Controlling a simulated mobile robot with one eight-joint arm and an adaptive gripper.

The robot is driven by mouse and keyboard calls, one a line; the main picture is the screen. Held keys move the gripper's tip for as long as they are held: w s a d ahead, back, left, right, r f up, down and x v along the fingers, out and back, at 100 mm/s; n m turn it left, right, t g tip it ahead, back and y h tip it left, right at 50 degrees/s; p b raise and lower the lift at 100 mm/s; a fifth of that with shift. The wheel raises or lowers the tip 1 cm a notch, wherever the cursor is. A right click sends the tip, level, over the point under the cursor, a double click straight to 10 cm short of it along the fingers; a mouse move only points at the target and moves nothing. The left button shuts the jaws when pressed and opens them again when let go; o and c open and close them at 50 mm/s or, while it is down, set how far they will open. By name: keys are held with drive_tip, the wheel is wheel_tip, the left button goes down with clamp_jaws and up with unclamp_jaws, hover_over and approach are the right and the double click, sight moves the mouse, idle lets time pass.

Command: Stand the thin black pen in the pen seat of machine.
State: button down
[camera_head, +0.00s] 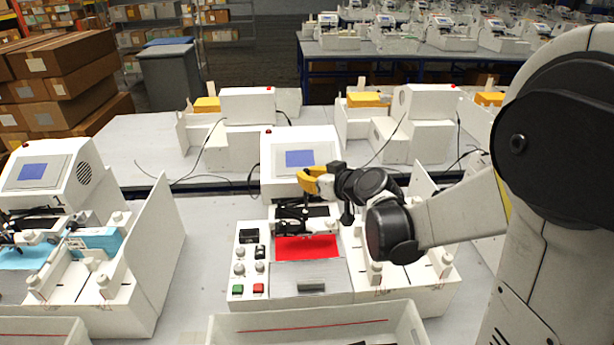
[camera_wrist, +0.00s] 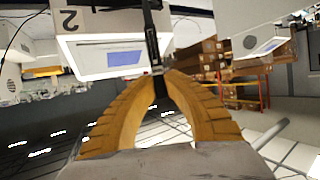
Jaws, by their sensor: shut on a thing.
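My gripper (camera_head: 303,178) has yellow fingers and hangs above the back part of the middle machine (camera_head: 345,285), in front of its blue screen. In the wrist view, the fingertips (camera_wrist: 158,74) are closed on the thin black pen (camera_wrist: 152,42), which extends up past the tips in that picture. The pen cannot be made out clearly in the head view. The machine has a dark carriage mechanism (camera_head: 291,214) just below my gripper, over a red sheet (camera_head: 306,248). The pen seat cannot be told apart from the dark parts of the mechanism.
A white tray (camera_head: 225,326) stands at the front edge, with dark items partly cut off inside. A similar machine (camera_head: 130,275) with a blue sheet stands at the left. White side panels rise beside the machines. More machines (camera_head: 246,105) stand on the table behind.

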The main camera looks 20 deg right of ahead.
sight(308, 193)
drive_tip(key=shift+f+b, duration=2.5)
drive_tip(key=shift+f, duration=0.35)
wheel_tip(308, 193, down, 8)
drive_tip(key=b, duration=0.8)
drive_tip(key=shift+f, duration=0.2)
idle(1.9)
drive_tip(key=c, duration=1.5)
unclamp_jaws()
drive_tip(key=shift+o, duration=0.2)
drive_tip(key=v, duration=1.2)
